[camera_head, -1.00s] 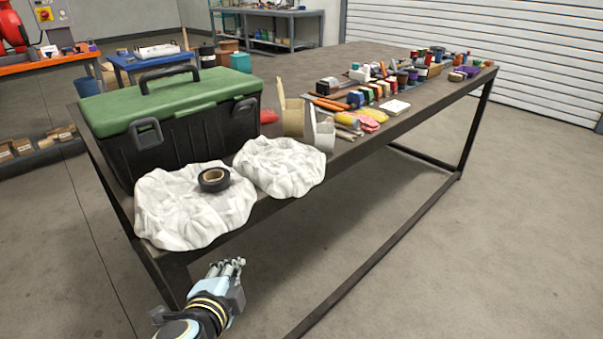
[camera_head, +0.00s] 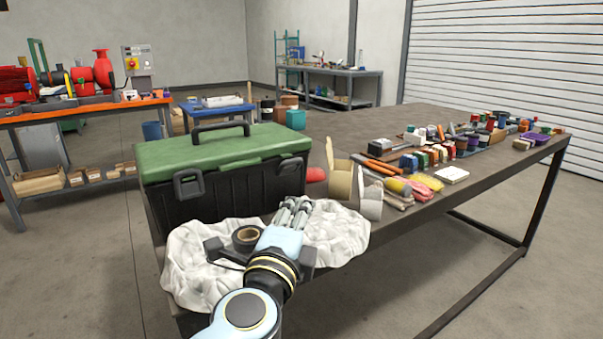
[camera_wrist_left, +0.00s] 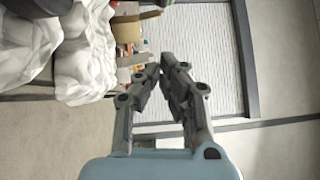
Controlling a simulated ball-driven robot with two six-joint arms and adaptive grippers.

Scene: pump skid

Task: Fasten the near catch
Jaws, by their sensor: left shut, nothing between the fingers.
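The toolbox (camera_head: 228,196) has a green lid (camera_head: 225,147) and a black body; the lid lies down on it. The larger, nearer black catch (camera_head: 188,184) is at the left of its front, over the seam. A second catch (camera_head: 291,166) is at the right of the front. Whether either is latched I cannot tell. My left gripper (camera_head: 299,204) is shut and empty, in front of the toolbox's right part and over the white cloths, apart from both catches. In the left wrist view its fingertips (camera_wrist_left: 162,68) are close together; no catch shows there. My right gripper is not in view.
A folding handle (camera_head: 222,128) stands on the lid. Cardboard pieces (camera_head: 339,180), tools and several small goods fill the table (camera_head: 375,124) to the right.

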